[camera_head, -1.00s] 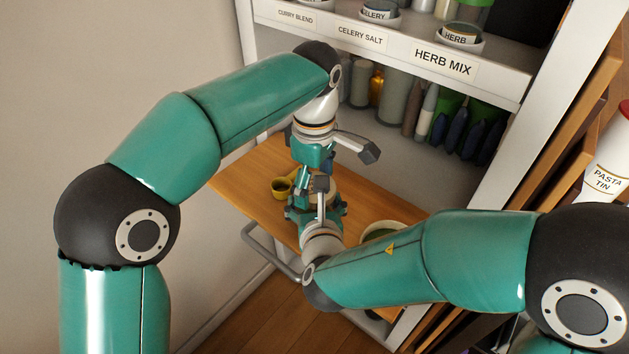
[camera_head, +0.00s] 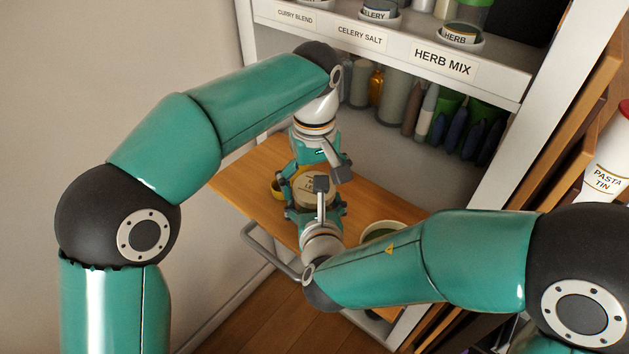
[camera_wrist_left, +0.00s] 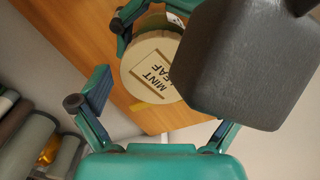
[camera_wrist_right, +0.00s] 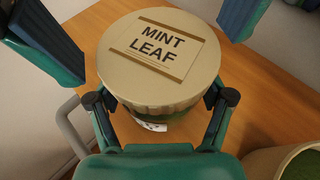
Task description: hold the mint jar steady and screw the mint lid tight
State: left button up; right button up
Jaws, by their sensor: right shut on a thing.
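The mint lid (camera_wrist_right: 165,50) is round, cream-coloured and labelled MINT LEAF. It sits on top of the mint jar (camera_wrist_right: 160,126), of which only a strip below the lid shows. My right gripper (camera_wrist_right: 162,100) is shut on the jar from the near side, a finger on each side. The lid also shows in the head view (camera_head: 314,188) between my two grippers. My left gripper (camera_wrist_left: 150,104) is open, its fingers spread apart at the far side of the lid. In the right wrist view they show at the top corners, clear of the lid. Lid tightness cannot be told.
A white shelf (camera_head: 400,50) with labelled jars stands behind. Bottles stand below it. A metal rail (camera_head: 268,254) runs along the board's front.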

pick_arm(q)
jog(key=shift+r, duration=3.05)
jog(key=shift+f, duration=0.1)
